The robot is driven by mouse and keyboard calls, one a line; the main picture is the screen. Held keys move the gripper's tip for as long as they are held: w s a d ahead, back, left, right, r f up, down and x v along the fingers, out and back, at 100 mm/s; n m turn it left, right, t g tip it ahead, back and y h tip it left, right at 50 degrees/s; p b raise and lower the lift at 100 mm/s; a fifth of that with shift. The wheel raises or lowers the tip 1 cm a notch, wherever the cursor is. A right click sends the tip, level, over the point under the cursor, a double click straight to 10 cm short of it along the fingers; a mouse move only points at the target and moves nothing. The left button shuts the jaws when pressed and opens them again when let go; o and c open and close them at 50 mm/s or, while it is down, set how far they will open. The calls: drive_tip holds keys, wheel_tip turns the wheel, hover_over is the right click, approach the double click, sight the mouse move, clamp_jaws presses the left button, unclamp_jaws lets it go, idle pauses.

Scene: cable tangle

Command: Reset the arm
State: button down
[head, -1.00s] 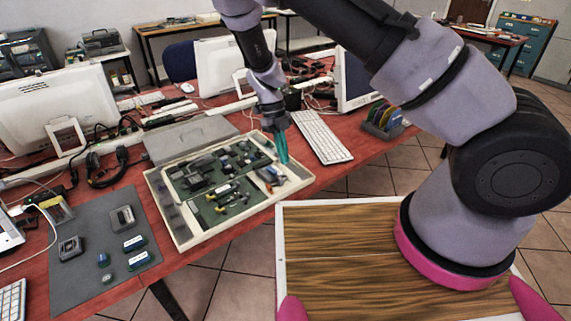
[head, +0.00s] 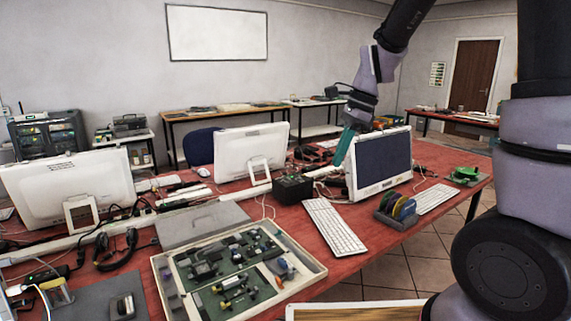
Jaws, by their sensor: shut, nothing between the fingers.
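My gripper (head: 343,148) is in the upper middle of the head view, with its teal fingers pointing down. It is shut and empty. It hangs in front of the back of the red table (head: 365,262), close to the left edge of a monitor with a dark screen (head: 383,162). I cannot tell how far the fingertips are from the monitor. My arm runs from the right edge of the view up out of the top and comes back down to the gripper.
An open tray of electronic parts (head: 318,268) lies at the table's front, with a grey lid (head: 203,224) behind it. A white keyboard (head: 335,227), a dark box (head: 292,189) and a colourful disc rack (head: 397,210) stand nearby. Another monitor (head: 228,155) stands left of the gripper.

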drive_tip(key=s+d+r+n+t+h, duration=0.1)
drive_tip(key=s+d+r+n+t, duration=0.6)
drive_tip(key=s+d+r+n, duration=0.4)
wheel_tip(320, 180, up, 3)
drive_tip(key=shift+s+d+r+n+h, duration=0.1)
drive_tip(key=shift+s+d+n+h, duration=0.25)
drive_tip(key=shift+s+n, duration=0.6)
drive_tip(key=shift+m, duration=0.25)
idle(0.4)
